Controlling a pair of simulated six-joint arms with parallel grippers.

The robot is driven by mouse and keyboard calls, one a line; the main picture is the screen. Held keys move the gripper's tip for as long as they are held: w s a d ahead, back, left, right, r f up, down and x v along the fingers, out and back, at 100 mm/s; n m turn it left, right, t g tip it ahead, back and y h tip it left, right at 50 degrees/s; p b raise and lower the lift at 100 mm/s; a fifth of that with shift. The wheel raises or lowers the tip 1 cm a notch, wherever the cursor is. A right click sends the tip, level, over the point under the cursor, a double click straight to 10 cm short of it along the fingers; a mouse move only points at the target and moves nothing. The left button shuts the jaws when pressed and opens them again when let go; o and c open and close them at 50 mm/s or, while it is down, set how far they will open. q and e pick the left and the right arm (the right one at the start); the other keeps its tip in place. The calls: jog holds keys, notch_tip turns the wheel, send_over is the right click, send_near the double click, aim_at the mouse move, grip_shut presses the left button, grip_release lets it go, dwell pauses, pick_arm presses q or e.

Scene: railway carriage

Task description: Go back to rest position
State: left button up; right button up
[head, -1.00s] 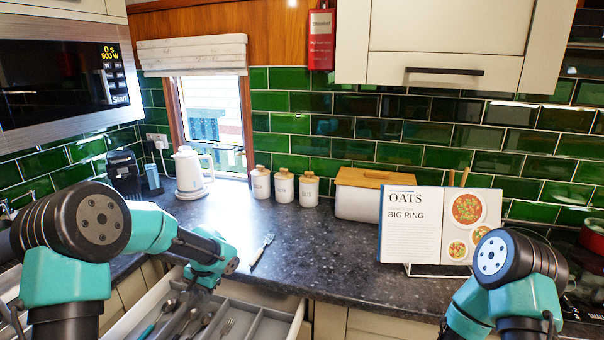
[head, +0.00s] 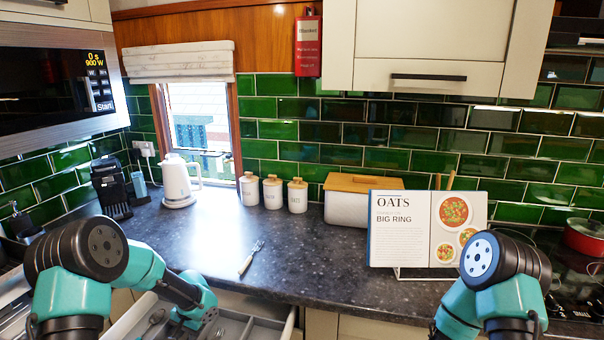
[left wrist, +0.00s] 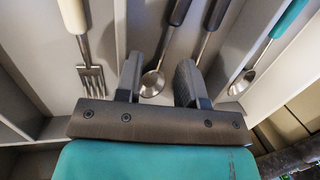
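My left arm (head: 160,275) reaches down over an open cutlery drawer (head: 272,329) in the head view. In the left wrist view my left gripper (left wrist: 158,78) is open, its two fingers apart. A metal spoon (left wrist: 152,84) shows between the fingers, lying in the drawer; I cannot tell whether anything touches it. A fork with a cream handle (left wrist: 92,78) lies to the left and a teal-handled spoon (left wrist: 242,82) to the right. My right arm (head: 490,290) is folded at the right of the head view; its gripper is out of the picture.
A fork (head: 250,259) lies on the dark counter (head: 310,270) behind the drawer. A cookbook on a stand (head: 427,230), a bread bin (head: 345,207), several canisters (head: 272,192) and a white kettle (head: 177,182) stand along the back.

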dwell(0.3)
pick_arm(q)
jog(key=v, duration=1.6)
jog(key=x, duration=1.7)
jog(key=shift+s+f, duration=0.1)
jog(key=shift+f, duration=0.1)
notch_tip(320, 180, up, 5)
jog(key=shift+a+r, duration=0.1)
jog(key=shift+r, duration=0.65)
